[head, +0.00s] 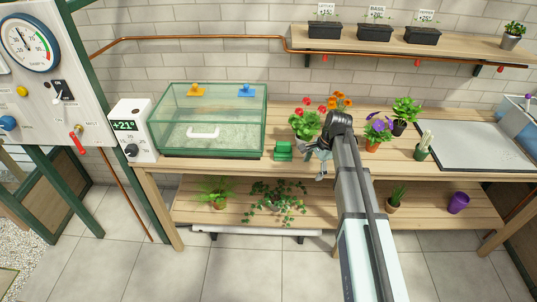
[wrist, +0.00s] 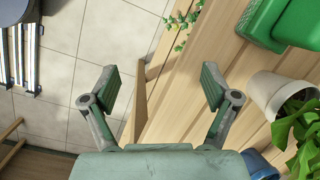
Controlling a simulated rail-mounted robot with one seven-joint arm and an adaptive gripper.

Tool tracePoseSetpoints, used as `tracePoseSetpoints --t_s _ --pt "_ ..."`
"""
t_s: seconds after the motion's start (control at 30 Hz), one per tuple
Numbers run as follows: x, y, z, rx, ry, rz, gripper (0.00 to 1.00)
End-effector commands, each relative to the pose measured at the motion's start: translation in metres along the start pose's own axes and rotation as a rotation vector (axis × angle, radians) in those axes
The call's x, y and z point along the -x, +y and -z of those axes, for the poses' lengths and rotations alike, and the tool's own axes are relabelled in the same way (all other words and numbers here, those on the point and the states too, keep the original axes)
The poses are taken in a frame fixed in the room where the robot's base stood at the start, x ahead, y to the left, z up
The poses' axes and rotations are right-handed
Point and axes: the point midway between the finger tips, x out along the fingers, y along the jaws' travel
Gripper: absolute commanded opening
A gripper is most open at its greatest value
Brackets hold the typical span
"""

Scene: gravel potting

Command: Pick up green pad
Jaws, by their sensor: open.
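A small green object (head: 283,150), which I take to be the green pad, stands near the front edge of the wooden bench, right of the glass box. In the wrist view a ribbed green object (wrist: 272,22) shows at the top right, cut off by the frame edge. My gripper (head: 322,168) is at the bench's front edge, just right of the green object and apart from it. In the wrist view my gripper (wrist: 161,88) is open with nothing between its fingers. The bench edge and the tiled floor lie below it.
A pale pot (wrist: 268,95) with leaves stands close to the right finger, and a blue pot (wrist: 258,165) is partly visible below it. The green-framed glass box (head: 212,150) is left of the green object. Red flowers (head: 304,122) stand behind. A lower shelf (head: 335,215) holds plants.

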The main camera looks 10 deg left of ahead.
Motion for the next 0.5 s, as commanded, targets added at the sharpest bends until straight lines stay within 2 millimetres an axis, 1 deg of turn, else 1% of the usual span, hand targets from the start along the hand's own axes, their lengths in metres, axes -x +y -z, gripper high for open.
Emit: tracePoseSetpoints --t_s 0.03,0.07,0.1,0.2,0.3,0.33,0.4,0.5 --pt "0.022 -0.034 0.000 -0.069 -0.017 0.013 0.86" --pt "0.034 -0.047 -0.004 -0.115 -0.030 0.017 0.86" --pt "0.050 -0.063 -0.009 -0.172 -0.046 0.022 0.86" --pt "0.086 -0.095 -0.023 -0.298 -0.083 0.025 0.86" --pt "0.113 -0.115 -0.034 -0.389 -0.110 0.023 0.86" --pt "0.118 -0.119 -0.036 -0.409 -0.116 0.023 0.86" --pt "0.127 -0.125 -0.041 -0.442 -0.126 0.020 0.86" --pt "0.127 -0.127 -0.044 -0.463 -0.132 0.017 0.86"
